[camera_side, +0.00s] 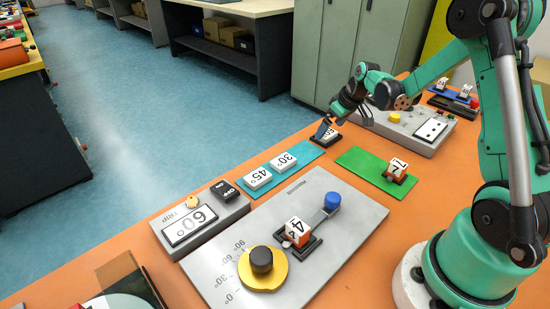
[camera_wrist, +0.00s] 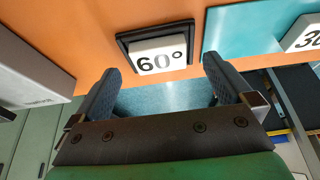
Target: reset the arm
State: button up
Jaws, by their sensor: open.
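My gripper (camera_side: 350,115) is at the far edge of the orange table, above a black holder (camera_side: 327,142) with a white tile. In the wrist view my gripper (camera_wrist: 161,64) is open and empty, and the 60° tile (camera_wrist: 159,56) lies in its black frame beyond the fingertips. The grey mechanism plate (camera_side: 225,262) bears a yellow dial (camera_side: 252,280) with a black knob (camera_side: 261,259), beside an angle scale. It also bears a short grey arm (camera_side: 319,216) with a blue knob (camera_side: 332,200), and an orange-and-white numbered block (camera_side: 297,232).
A TRIP box (camera_side: 205,238) shows 60° and has an ON/OFF switch (camera_side: 223,190). A blue mat (camera_side: 271,171) holds the 45° and 30° tiles. A green mat (camera_side: 357,160) carries another numbered block (camera_side: 397,169). A grey panel box (camera_side: 405,128) stands right of my gripper.

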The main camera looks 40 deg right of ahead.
notch_tip(320, 180, up, 8)
jog(key=s+a+r+t, duration=0.1)
jog(key=s+a, duration=0.4)
jog(key=a, duration=0.4)
jog(key=s+a+r+t, duration=0.1)
jog(key=s+a, duration=0.4)
jog(key=a, duration=0.5)
jog(key=shift+s+a+r+t, duration=0.25)
jog(key=shift+r+t, duration=0.05)
jog(key=shift+r, duration=0.4)
